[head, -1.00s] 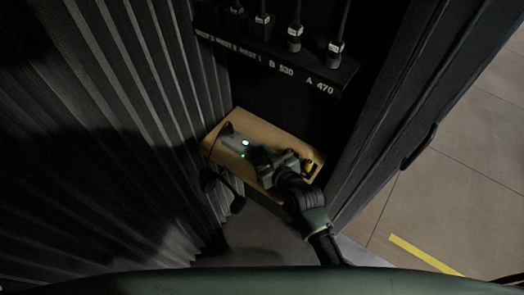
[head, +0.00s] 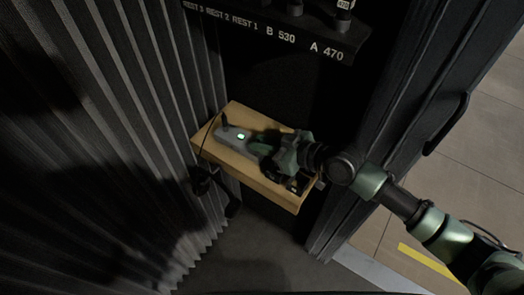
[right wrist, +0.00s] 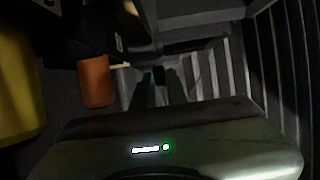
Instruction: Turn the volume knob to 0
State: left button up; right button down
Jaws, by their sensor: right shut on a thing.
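A grey device (head: 228,134) with a lit green light lies on a small wooden shelf (head: 222,161) in the head view. My right gripper (head: 260,147) reaches in from the right, low over the device, with its fingertips at the device just right of the light. In the right wrist view the two fingers (right wrist: 159,88) are close together around a small dark thing between their tips. The volume knob cannot be made out clearly; the fingers cover that spot. My left gripper is not in view.
A dark rack (head: 300,37) labelled with rest slots, B 530 and A 470 hangs above the shelf. A corrugated dark wall (head: 110,140) stands close on the left. A dark door frame (head: 385,130) stands on the right.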

dwell(0.5)
jog(key=c, duration=1.4)
grip_release()
jog(key=b+v, duration=0.1)
jog(key=v, duration=0.5)
jog(key=shift+s+d+b, duration=0.2)
jog(key=shift+d+b, duration=0.15)
jog(key=shift+d, duration=0.05)
jog(key=shift+s+d+r, duration=0.25)
jog(key=shift+d+r, duration=0.1)
